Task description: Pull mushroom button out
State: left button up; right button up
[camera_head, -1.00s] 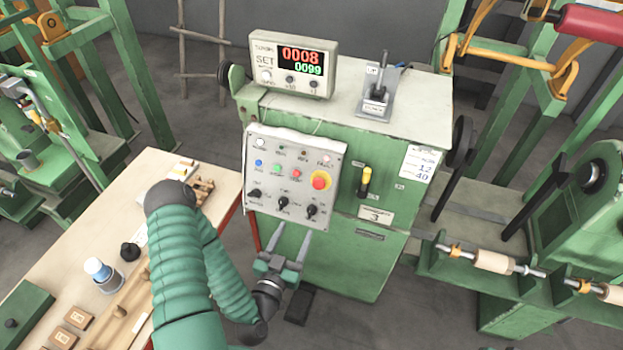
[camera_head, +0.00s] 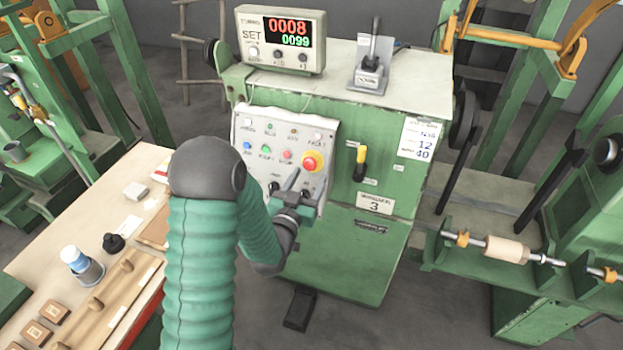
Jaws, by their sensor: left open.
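The red mushroom button (camera_head: 311,161) with its yellow surround sits at the right of the grey control panel (camera_head: 262,120) on the green machine cabinet. My left gripper (camera_head: 298,182) is in front of the panel, just below the button, with its fingers pointing up toward it. The fingers look apart and nothing shows between them. I see no clear contact with the button. The gripper and wrist hide part of the panel's lower row of black knobs. My right gripper is not in view.
A display box (camera_head: 281,41) reading 0008 and 0099 and a lever unit (camera_head: 370,70) stand on the cabinet top. A yellow-handled switch (camera_head: 360,163) is right of the panel. A wooden table (camera_head: 70,228) with small items lies left. A black pedal (camera_head: 301,308) is on the floor.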

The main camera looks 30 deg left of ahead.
aim_at(308, 168)
pick_arm(q)
jog(key=x, duration=0.3)
jog(key=shift+s+a+r, duration=0.1)
jog(key=shift+a+r, duration=0.1)
jog(key=shift+a, duration=0.05)
jog(key=shift+w+a+f, duration=0.2)
jog(key=shift+w+a, duration=0.05)
jog(key=shift+a, duration=0.25)
jog(key=shift+w+a+f, duration=0.2)
jog(key=shift+w+a, duration=0.05)
jog(key=shift+a, duration=0.2)
jog(key=shift+a+f, duration=0.1)
jog(key=shift+a, duration=0.15)
jog(key=shift+d, duration=0.3)
jog(key=shift+c, duration=1.1)
jog(key=shift+d+r, duration=0.25)
jog(key=shift+d, duration=0.3)
jog(key=c, duration=0.5)
jog(key=shift+c, duration=2.2)
jog(key=shift+s+a, duration=0.1)
jog(key=shift+a, duration=0.25)
grip_shut()
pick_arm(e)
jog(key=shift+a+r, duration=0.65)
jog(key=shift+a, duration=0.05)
